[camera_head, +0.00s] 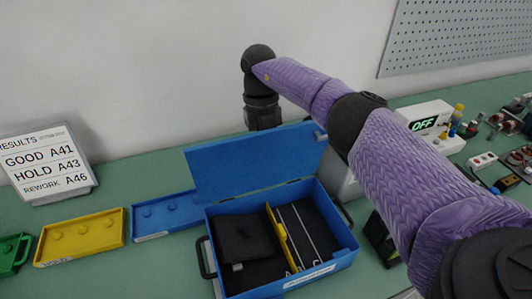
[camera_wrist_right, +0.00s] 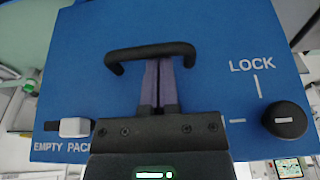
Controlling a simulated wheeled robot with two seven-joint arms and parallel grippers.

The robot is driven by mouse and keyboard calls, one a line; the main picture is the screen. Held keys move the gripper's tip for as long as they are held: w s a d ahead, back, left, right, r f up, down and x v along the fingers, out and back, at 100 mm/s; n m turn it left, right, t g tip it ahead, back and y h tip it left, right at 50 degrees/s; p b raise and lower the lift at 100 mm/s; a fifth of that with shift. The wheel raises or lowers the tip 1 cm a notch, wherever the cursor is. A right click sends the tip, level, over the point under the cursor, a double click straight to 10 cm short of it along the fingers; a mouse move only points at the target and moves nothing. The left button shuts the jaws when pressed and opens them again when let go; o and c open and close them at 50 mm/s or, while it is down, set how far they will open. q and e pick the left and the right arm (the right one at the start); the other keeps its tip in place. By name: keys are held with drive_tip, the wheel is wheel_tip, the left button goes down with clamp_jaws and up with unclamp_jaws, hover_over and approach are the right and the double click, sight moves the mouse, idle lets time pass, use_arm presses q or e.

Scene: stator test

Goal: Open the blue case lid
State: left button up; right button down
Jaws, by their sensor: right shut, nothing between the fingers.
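The blue case (camera_head: 335,262) stands on the green bench with its blue lid (camera_head: 255,165) raised and tilted back, so the inside shows. My right arm reaches over behind the lid, and its gripper is hidden there in the head view. In the right wrist view, the lid's outer face (camera_wrist_right: 215,75) fills the picture, with a black handle (camera_wrist_right: 150,50). My right gripper (camera_wrist_right: 158,65) is shut and empty, its purple fingers within the handle's outline. I cannot tell if they touch it. A black knob (camera_wrist_right: 285,120) sits by the word LOCK. My left gripper is not in view.
The case holds a dark pouch (camera_head: 243,238), a yellow divider (camera_head: 279,238) and thin rods (camera_head: 304,236). Blue (camera_head: 168,214), yellow (camera_head: 80,239) and green (camera_head: 10,256) trays and a results sign (camera_head: 45,165) lie left. An OFF box (camera_head: 425,118) and small parts stand right.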

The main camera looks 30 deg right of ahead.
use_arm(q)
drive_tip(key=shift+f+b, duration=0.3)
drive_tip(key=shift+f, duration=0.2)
use_arm(e)
drive_tip(key=shift+w, duration=0.25)
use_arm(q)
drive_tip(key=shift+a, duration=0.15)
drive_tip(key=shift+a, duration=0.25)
